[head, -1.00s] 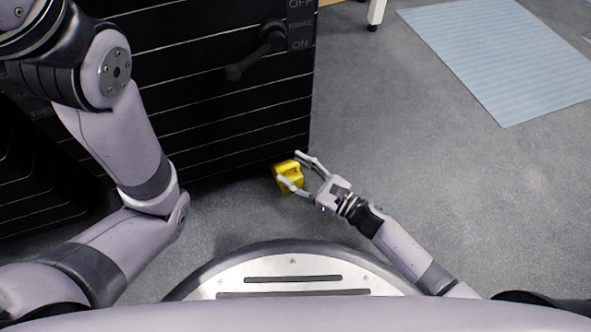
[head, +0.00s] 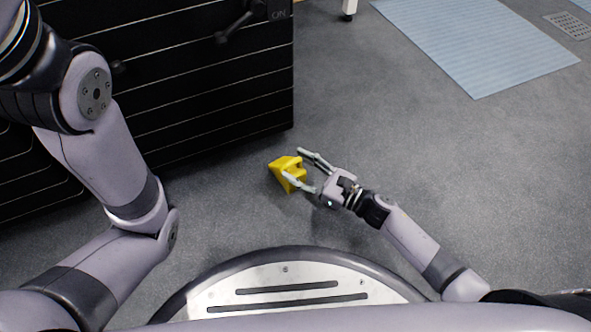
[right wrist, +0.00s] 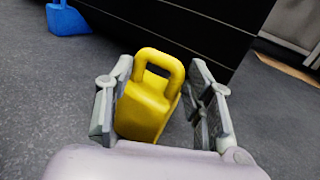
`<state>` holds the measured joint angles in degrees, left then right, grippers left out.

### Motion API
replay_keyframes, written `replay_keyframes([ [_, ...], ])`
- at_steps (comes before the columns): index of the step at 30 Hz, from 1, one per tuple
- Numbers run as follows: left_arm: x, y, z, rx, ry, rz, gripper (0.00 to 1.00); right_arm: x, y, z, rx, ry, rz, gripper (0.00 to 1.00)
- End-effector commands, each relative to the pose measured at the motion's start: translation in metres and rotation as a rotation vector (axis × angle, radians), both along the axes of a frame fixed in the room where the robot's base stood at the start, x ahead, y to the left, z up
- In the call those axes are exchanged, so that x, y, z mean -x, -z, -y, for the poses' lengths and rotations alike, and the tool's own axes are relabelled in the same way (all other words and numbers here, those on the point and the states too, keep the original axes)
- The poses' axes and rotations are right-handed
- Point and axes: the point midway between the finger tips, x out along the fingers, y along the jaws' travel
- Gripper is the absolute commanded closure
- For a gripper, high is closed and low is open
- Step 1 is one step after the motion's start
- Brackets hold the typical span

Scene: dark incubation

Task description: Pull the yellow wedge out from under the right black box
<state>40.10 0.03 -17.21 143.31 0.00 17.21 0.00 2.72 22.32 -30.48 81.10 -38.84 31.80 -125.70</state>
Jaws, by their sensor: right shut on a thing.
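The yellow wedge (head: 287,173) is on or just above the grey floor, clear of the black box, with a gap of floor between them. In the right wrist view the wedge (right wrist: 147,108) shows its loop handle and sits between the fingers. My right gripper (head: 305,172) is shut on the wedge. The right black box (head: 200,70) stands behind and to the left, with its lower front corner near the wedge; it also shows in the right wrist view (right wrist: 215,30). My left arm comes in from the left; its gripper is out of the picture.
A blue object (right wrist: 67,20) lies on the floor in the right wrist view. A light blue mat (head: 475,40) lies at the upper right. A white leg with a caster (head: 348,8) stands at the top.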

Motion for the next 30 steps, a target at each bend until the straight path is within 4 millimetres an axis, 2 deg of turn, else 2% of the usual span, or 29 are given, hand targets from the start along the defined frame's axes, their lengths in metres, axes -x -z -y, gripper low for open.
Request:
replay_keyframes([
  [15, 0.0000, 0.0018, 0.0000, 0.000, 0.000, 0.000, 0.60, -0.0019, 0.0016, 0.0042, 0.003, -0.001, -0.002, 0.89],
  [16, 0.0000, 0.0018, 0.0000, 0.000, 0.000, 0.000, 0.60, -0.0019, 0.0016, 0.0042, 0.003, -0.001, -0.002, 0.51],
  [26, -0.0011, 0.0016, 0.0001, 0.000, 0.000, -0.002, 0.60, -0.0022, 0.0006, 0.0040, 0.002, -0.001, 0.000, 0.29],
  [30, -0.0013, 0.0016, 0.0002, -0.001, -0.001, -0.003, 0.60, -0.0024, 0.0002, 0.0038, 0.001, -0.001, 0.000, 0.28],
])
